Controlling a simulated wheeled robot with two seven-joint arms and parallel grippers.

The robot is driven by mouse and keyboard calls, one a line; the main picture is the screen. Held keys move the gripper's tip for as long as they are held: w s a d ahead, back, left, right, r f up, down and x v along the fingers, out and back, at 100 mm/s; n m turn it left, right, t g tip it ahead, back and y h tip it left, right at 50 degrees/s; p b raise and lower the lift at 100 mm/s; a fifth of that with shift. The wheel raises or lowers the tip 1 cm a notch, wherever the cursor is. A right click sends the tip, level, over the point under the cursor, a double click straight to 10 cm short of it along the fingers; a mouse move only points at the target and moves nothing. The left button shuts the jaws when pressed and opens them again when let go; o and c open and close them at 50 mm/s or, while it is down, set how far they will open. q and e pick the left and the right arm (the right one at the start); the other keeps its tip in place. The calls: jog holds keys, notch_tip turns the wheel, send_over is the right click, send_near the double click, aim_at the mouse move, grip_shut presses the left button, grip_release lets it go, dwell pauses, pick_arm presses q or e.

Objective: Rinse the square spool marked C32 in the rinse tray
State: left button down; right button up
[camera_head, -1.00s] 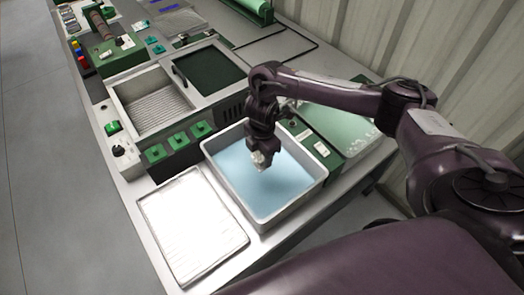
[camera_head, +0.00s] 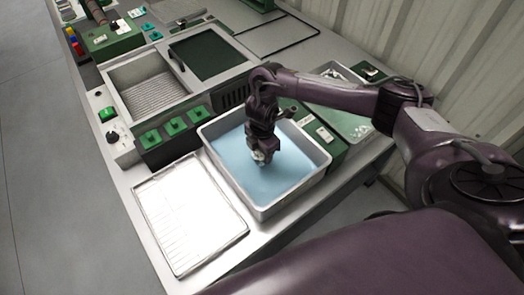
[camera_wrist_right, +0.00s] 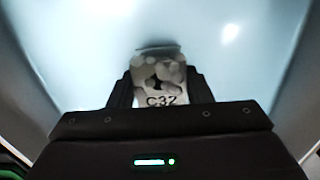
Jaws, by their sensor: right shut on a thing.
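The square spool marked C32 (camera_wrist_right: 160,82) is held between the fingers of my right gripper (camera_wrist_right: 160,90), and its C32 label faces the right wrist camera. White patches that look like foam cover part of its face. In the head view my right gripper (camera_head: 262,150) points down inside the rinse tray (camera_head: 318,172), a pale square tray of blue liquid, with the spool (camera_head: 260,157) small at its tip. The spool is at or just above the liquid; I cannot tell whether it is under the surface. My left gripper is not in view.
A white ribbed drain tray (camera_head: 190,215) lies left of the rinse tray. Green blocks (camera_head: 174,126) line the panel behind it. A ribbed metal basin (camera_head: 150,85) and a dark green covered one (camera_head: 208,52) stand further back. A greenish tray (camera_head: 345,120) with foam lies right.

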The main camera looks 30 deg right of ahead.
jog(key=shift+f, duration=0.3)
dwell(1.1)
jog(key=shift+w+a+r+b, duration=0.15)
jog(key=shift+w+b, duration=0.25)
jog(key=shift+w, duration=0.5)
jog(key=shift+s+r+p, duration=0.1)
jog(key=shift+s+p, duration=0.55)
jog(key=shift+p, duration=0.15)
jog(key=shift+s+d+p, duration=0.25)
jog(key=shift+s+p, duration=0.5)
jog(key=shift+s, duration=0.45)
